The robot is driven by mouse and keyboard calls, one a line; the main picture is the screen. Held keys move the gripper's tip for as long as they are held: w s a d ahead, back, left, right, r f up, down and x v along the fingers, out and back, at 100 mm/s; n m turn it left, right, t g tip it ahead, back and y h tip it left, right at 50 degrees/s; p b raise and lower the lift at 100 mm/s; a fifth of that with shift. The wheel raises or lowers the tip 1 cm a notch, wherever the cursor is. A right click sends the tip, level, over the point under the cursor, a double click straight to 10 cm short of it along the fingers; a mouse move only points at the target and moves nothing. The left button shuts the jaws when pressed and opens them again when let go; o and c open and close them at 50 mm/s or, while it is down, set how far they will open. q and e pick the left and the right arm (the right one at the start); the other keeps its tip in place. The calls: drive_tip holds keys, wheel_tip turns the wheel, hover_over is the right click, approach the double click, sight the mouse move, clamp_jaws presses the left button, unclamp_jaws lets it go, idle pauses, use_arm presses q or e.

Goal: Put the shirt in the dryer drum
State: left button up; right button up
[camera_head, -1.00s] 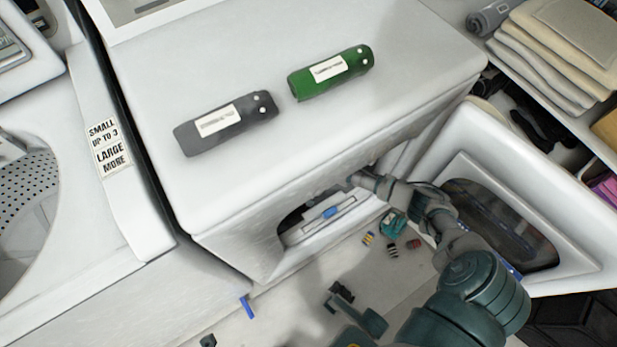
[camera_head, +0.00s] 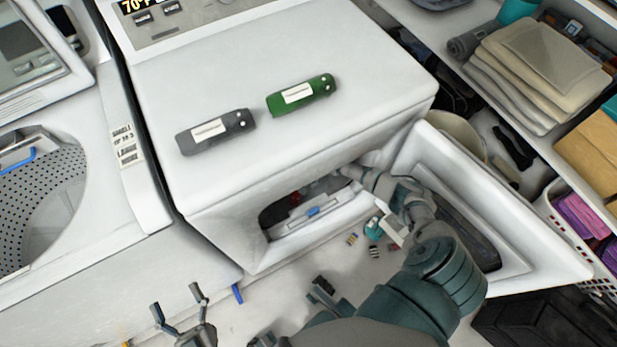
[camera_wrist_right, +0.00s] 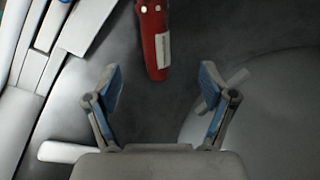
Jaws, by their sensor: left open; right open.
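A red rolled or tube-like item with a white label (camera_wrist_right: 155,42) lies inside the dryer drum (camera_wrist_right: 265,60) in the right wrist view, just beyond my right gripper (camera_wrist_right: 161,86). That gripper is open, with nothing between its fingers. In the head view my right arm reaches into the dryer (camera_head: 215,235) through its front opening, and a small red patch (camera_head: 294,198) shows inside. I cannot tell for sure that the red item is the shirt. My left gripper (camera_head: 176,299) is open and empty in front of the machines. Similar grey (camera_head: 215,132) and green (camera_head: 301,95) labelled items lie on the dryer top.
The open dryer door (camera_head: 540,265) stands right of my right arm. A washer with an open perforated drum (camera_head: 45,205) is at left. Shelves with folded cloths (camera_head: 515,80) and a basket (camera_head: 590,225) are at right. Small objects lie on the floor.

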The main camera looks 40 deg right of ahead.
use_arm(q)
drive_tip(key=shift+w+a+f+g+y+p, duration=0.1)
drive_tip(key=shift+f+g+y+p, duration=0.1)
drive_tip(key=shift+f+g, duration=0.45)
drive_tip(key=shift+w+a+f+g+y+p, duration=0.1)
drive_tip(key=shift+a+f+g+p, duration=0.1)
drive_tip(key=shift+f+g, duration=0.4)
drive_tip(key=shift+a+f+g+y+p, duration=0.1)
drive_tip(key=shift+f+g+p, duration=0.1)
drive_tip(key=shift+f+g, duration=0.45)
drive_tip(key=shift+d, duration=0.3)
